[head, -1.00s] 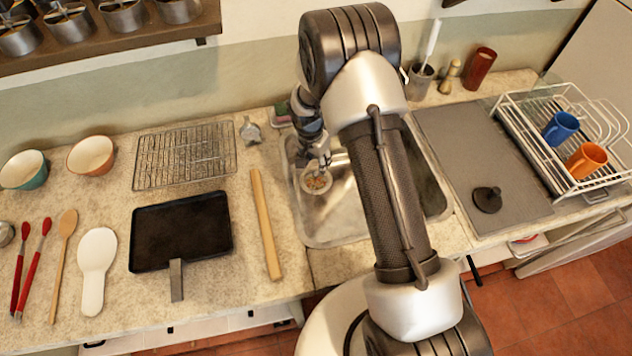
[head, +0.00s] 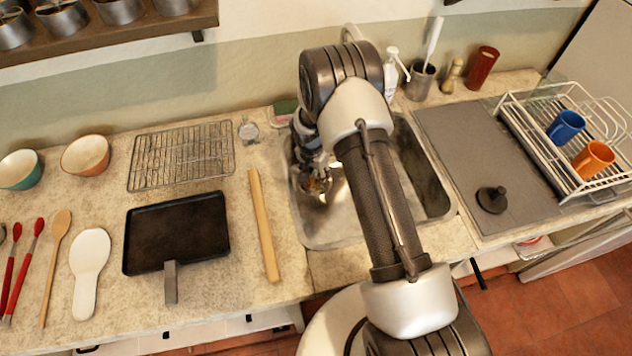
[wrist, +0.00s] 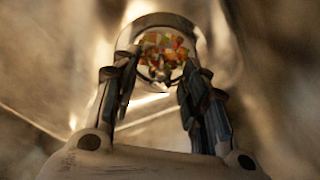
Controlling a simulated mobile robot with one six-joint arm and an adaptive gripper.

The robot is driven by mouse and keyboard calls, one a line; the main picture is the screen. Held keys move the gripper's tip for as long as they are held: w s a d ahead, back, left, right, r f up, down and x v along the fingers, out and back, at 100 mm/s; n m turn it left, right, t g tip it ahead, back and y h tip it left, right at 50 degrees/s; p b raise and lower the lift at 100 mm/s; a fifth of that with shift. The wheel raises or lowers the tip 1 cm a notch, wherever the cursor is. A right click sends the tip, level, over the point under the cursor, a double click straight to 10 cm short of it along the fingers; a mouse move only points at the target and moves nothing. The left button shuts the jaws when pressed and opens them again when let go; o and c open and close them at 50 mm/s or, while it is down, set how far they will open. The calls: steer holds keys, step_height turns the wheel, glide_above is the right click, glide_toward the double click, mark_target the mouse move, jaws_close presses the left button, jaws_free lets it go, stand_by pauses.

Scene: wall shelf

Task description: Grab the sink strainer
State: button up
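The sink strainer is a round metal basket with colourful food scraps inside. In the wrist view the strainer (wrist: 164,46) lies just beyond and between the fingertips of my gripper (wrist: 160,72). The two fingers are apart, with a clear gap between them; I cannot tell whether either touches the rim. In the head view my gripper (head: 316,183) points down into the left part of the sink (head: 335,231), over the strainer, which it mostly hides.
A rolling pin (head: 263,225) and a black pan (head: 177,232) lie left of the sink. A grey mat (head: 478,165) with a black stopper (head: 491,199) lies to the right, beside a dish rack (head: 560,188) holding mugs. A soap dispenser (head: 391,75) stands behind the sink.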

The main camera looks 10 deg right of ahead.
jaws_close()
stand_by(0.3)
steer(key=shift+r, duration=0.1)
